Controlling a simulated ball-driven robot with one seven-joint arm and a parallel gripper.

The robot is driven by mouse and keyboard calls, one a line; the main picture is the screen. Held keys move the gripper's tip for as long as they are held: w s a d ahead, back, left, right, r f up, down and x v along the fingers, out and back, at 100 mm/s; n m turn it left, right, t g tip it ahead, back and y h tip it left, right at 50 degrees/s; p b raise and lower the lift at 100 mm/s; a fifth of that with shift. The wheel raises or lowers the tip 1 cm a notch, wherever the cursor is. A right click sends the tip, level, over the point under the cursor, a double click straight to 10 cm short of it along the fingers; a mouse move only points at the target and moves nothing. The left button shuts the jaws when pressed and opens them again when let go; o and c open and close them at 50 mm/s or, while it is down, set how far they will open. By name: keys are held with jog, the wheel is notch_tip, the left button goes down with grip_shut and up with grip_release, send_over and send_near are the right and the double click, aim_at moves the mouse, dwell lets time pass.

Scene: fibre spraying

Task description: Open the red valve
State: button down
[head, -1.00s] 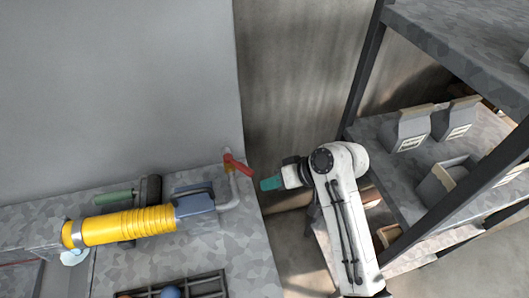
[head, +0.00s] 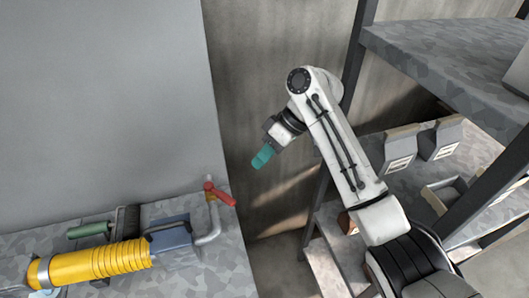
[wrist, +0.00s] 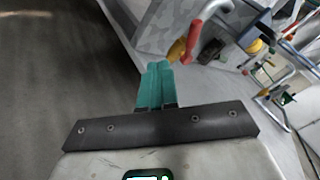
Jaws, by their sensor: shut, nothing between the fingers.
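The red valve (head: 219,194) is a red lever on top of a bent grey pipe at the right end of the workbench. Its handle points right and slightly down in the head view. In the wrist view the red valve (wrist: 192,42) is ahead and right of the fingertips, with a brass-coloured body under it. My gripper (head: 262,157) has teal fingers and is up and to the right of the valve, apart from it. In the wrist view my gripper (wrist: 158,70) has its fingers together with nothing between them.
A yellow ribbed hose (head: 100,262) and a green-handled tool (head: 90,230) lie on the grey workbench (head: 225,262). A metal shelf (head: 440,50) with grey boxes (head: 400,150) stands to the right. There is open space between bench and shelf.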

aim_at(219, 194)
jog(key=s+a+f+p, duration=0.2)
jog(key=s+a+f, duration=0.2)
jog(key=a, duration=0.2)
jog(key=shift+f, duration=0.4)
jog(key=shift+f, duration=0.1)
